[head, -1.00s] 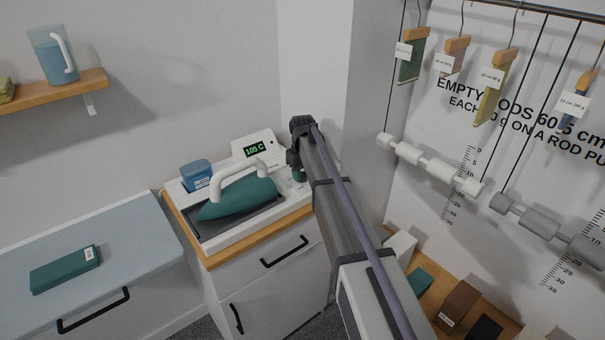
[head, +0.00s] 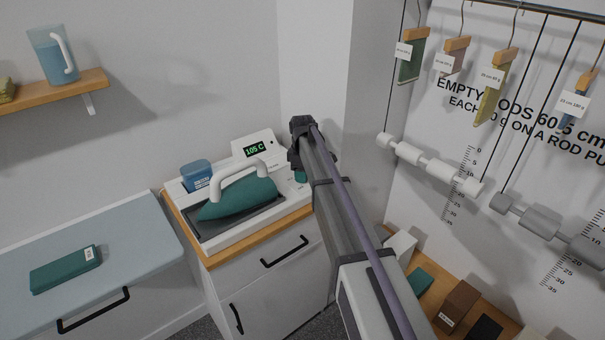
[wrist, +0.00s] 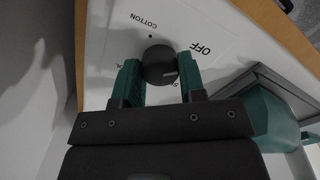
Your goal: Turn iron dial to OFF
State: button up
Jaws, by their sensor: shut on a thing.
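The iron dial (wrist: 160,64) is a dark round knob on the white panel of the iron station (head: 222,222). My gripper (wrist: 160,76) is shut on the dial, with one teal finger on each side of it. A short pale mark shows on the dial's lower right side in the wrist view. The word OFF (wrist: 201,48) is printed to the upper right of the dial and COTTON to the upper left. Other labels are partly hidden by the fingers. In the head view my gripper (head: 301,176) is at the station's right end and hides the dial.
The teal iron (head: 238,200) with its white handle rests beside the dial. A display (head: 255,150) reads 105 C. A blue container (head: 196,175) stands at the back left. The wall corner (head: 315,70) rises close behind my arm. Hanging rods (head: 430,165) are to the right.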

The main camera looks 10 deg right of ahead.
jog(key=shift+n, duration=0.3)
jog(key=o, duration=0.9)
notch_tip(320, 180, up, 11)
jog(key=p, duration=1)
jog(key=shift+f+p, duration=0.1)
jog(key=shift+p, duration=0.3)
